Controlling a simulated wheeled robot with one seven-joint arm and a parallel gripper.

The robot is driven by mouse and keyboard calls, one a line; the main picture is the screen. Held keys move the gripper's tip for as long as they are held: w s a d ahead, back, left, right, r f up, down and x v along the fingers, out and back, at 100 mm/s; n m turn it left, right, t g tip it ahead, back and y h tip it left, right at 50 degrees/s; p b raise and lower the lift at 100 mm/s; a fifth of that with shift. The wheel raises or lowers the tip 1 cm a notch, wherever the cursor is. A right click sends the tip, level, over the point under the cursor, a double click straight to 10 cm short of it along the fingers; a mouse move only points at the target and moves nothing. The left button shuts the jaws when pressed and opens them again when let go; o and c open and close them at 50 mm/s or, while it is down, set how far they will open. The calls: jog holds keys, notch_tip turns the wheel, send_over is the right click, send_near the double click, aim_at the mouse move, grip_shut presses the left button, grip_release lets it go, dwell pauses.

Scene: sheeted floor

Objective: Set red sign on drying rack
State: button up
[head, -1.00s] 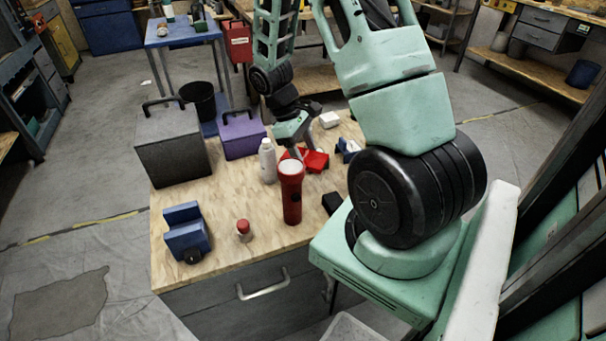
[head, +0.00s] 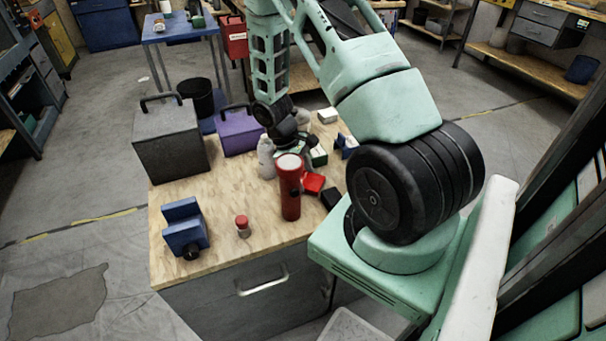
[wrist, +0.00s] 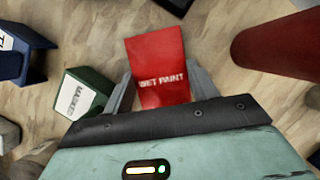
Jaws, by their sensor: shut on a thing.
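The red sign (wrist: 157,60), lettered "WET PAINT", lies between the two grey fingers of my gripper (wrist: 163,88) in the wrist view. My gripper is shut on it, low over the wooden bench top. In the head view the red sign (head: 313,183) shows just right of the red flashlight, partly hidden behind it. My gripper is mostly hidden there behind the bottle and flashlight. I cannot pick out a drying rack in either view.
The red flashlight (head: 290,187) stands close to the sign; a pale bottle (head: 266,157) is behind it. A green-and-white block (wrist: 83,95) lies left of my gripper. Also on the bench (head: 225,205) are a purple box (head: 241,135), grey case (head: 170,143) and blue vise-like block (head: 185,230).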

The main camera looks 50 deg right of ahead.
jog(key=shift+f, duration=0.15)
jog(key=o, duration=0.7)
